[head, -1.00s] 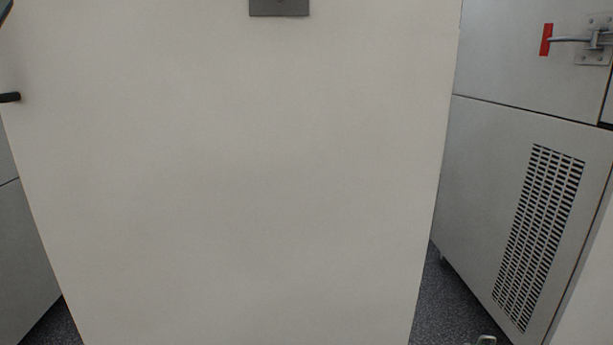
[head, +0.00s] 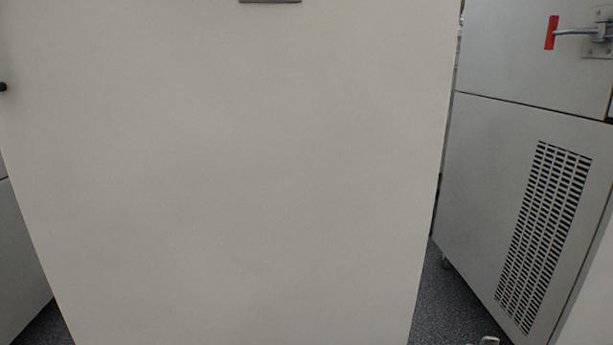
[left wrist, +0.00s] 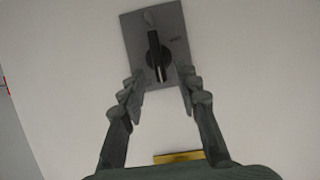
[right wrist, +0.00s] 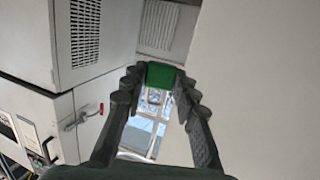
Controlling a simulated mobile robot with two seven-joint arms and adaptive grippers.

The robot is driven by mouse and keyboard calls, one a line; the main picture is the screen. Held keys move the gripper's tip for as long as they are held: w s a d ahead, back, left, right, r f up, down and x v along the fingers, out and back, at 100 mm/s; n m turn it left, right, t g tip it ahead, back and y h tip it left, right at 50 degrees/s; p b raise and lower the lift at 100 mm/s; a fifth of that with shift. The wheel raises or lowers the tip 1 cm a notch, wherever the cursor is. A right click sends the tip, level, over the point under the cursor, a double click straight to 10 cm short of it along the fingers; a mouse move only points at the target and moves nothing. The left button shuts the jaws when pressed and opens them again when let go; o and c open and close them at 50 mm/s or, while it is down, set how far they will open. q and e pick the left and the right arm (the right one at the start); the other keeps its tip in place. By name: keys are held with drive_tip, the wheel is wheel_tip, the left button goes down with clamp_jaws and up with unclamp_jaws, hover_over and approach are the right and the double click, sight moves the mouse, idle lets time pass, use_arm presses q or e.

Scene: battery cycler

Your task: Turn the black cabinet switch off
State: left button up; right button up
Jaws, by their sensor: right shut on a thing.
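The black switch knob (left wrist: 157,57) sits on a grey plate (left wrist: 174,28) on a pale cabinet face in the left wrist view. The knob points roughly along the plate's length, slightly tilted in the picture. My left gripper (left wrist: 162,88) is open in front of the plate, its fingertips apart on either side of the knob's lower end. I cannot tell whether they touch. Only the plate's bottom edge (head: 270,1) shows in the head view. My right gripper (right wrist: 160,88) is shut on a green thing (right wrist: 161,75), away from the switch.
The pale cabinet face (head: 240,180) fills most of the head view. To its right stands a grey cabinet (head: 490,160) with a vent grille (head: 543,240) and a red-tipped latch handle (head: 552,33). A yellow label (left wrist: 178,157) is below the switch plate. Dark floor shows between the cabinets.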

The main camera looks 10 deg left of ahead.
use_arm(q)
drive_tip(key=shift+x, duration=1.25)
drive_tip(key=shift+r, duration=0.1)
clamp_jaws()
